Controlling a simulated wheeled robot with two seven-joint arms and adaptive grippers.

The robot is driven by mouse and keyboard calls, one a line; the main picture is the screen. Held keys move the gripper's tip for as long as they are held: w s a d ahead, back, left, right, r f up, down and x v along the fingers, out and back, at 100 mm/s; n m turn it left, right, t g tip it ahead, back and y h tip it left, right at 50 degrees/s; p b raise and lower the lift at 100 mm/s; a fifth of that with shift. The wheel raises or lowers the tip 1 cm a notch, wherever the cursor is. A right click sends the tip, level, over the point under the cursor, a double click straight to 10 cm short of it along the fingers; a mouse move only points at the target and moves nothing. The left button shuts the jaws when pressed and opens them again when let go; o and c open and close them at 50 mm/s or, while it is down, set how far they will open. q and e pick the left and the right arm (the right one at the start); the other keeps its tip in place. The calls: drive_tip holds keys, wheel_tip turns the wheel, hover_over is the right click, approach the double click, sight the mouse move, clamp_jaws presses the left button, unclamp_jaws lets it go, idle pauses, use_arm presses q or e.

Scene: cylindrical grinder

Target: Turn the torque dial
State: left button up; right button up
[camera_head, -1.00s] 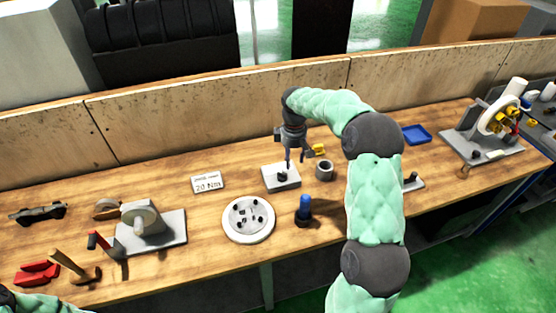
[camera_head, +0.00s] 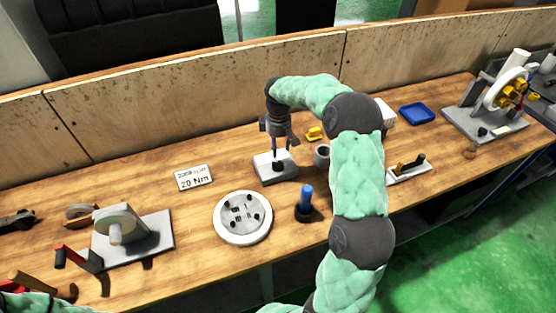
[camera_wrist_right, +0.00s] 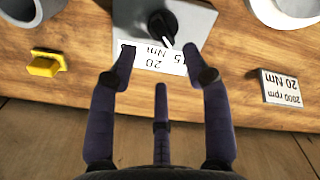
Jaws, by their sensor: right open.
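The torque dial is a black knob (camera_head: 278,167) on a light grey box (camera_head: 264,178) in the middle of the workbench. In the right wrist view the knob (camera_wrist_right: 161,25) has a white pointer mark near the "15 Nm" end of a label (camera_wrist_right: 155,57) that also reads "20". My right gripper (camera_head: 277,154) points down just above the knob. In the wrist view the gripper (camera_wrist_right: 159,65) has its fingers apart with nothing between them, near the label side of the box. I cannot tell whether a finger touches the box. My left gripper is not in view.
A sign (camera_head: 194,178) reading "20 Nm" stands left of the box. A round plate (camera_head: 220,229), a blue-topped peg (camera_head: 306,198) and a grey ring (camera_head: 321,157) are close by. A yellow piece (camera_head: 314,133) lies behind. A wooden backboard (camera_head: 200,100) runs along the bench.

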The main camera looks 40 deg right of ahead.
sight(278, 161)
wheel_tip(278, 161, down, 7)
drive_tip(key=shift+f+b, duration=0.2)
drive_tip(key=shift+b, duration=0.4)
clamp_jaws()
